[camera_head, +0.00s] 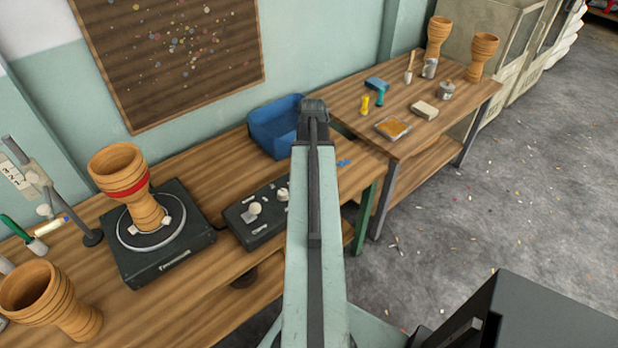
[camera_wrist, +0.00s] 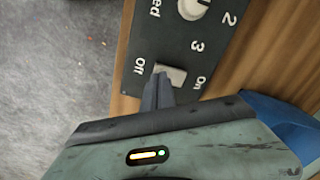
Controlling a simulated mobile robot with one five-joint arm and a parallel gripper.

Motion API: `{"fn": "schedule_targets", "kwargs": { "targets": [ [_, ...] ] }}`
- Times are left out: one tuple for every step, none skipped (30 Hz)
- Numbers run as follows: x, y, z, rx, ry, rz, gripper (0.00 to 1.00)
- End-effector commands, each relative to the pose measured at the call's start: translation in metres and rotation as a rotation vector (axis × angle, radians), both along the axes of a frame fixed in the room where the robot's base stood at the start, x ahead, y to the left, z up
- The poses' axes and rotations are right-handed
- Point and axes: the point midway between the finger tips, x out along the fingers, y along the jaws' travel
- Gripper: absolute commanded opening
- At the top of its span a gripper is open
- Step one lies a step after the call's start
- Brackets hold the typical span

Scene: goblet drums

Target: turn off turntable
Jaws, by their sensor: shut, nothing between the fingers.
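The turntable (camera_head: 160,262) is a black box with a round metal plate on the wooden bench. A wooden goblet drum with a red band (camera_head: 125,188) stands on it. A dark control box (camera_head: 250,235) with pale knobs sits to its right, partly hidden by my arm. In the wrist view, the control box (camera_wrist: 180,45) shows a pale switch (camera_wrist: 172,73) between the labels Off and On; its setting is unclear. My gripper (camera_wrist: 158,92) is shut and empty, its tips right beside the switch on the Off side. I cannot tell whether they touch.
A round knob (camera_wrist: 193,7) lies beyond the switch. A blue bin (camera_head: 272,135) stands at the bench's back. A second table (camera_head: 455,95) with tools and drums stands farther right. The grey floor (camera_head: 500,200) is open.

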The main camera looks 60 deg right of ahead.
Motion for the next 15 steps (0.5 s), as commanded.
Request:
{"fn": "schedule_targets", "kwargs": {
  "targets": [
    [-0.0001,0.0,-0.0016,0.0,0.0,0.0,0.0],
    [-0.0001,-0.0001,-0.0021,0.0,0.0,0.0,0.0],
    [-0.0002,-0.0001,-0.0027,0.0,0.0,0.0,0.0],
    [-0.0002,-0.0001,-0.0031,0.0,0.0,0.0,0.0],
    [-0.0002,-0.0001,-0.0036,0.0,0.0,0.0,0.0],
    [-0.0002,-0.0001,-0.0042,0.0,0.0,0.0,0.0],
    [-0.0003,-0.0002,-0.0046,0.0,0.0,0.0,0.0],
    [-0.0003,-0.0002,-0.0051,0.0,0.0,-0.001,0.0],
    [-0.0003,-0.0002,-0.0057,0.0,0.0,-0.001,0.0],
    [-0.0003,-0.0003,-0.0061,0.0,0.0,-0.001,0.0],
    [-0.0004,-0.0003,-0.0066,0.0,0.0,-0.001,0.0],
    [-0.0004,-0.0003,-0.0072,0.0,0.0,-0.001,0.0],
    [-0.0004,-0.0003,-0.0076,0.0,0.0,-0.001,0.0],
    [-0.0004,-0.0003,-0.0081,0.0,0.0,-0.001,0.0],
    [-0.0005,-0.0003,-0.0087,0.0,0.0,-0.001,0.0]
  ]
}}
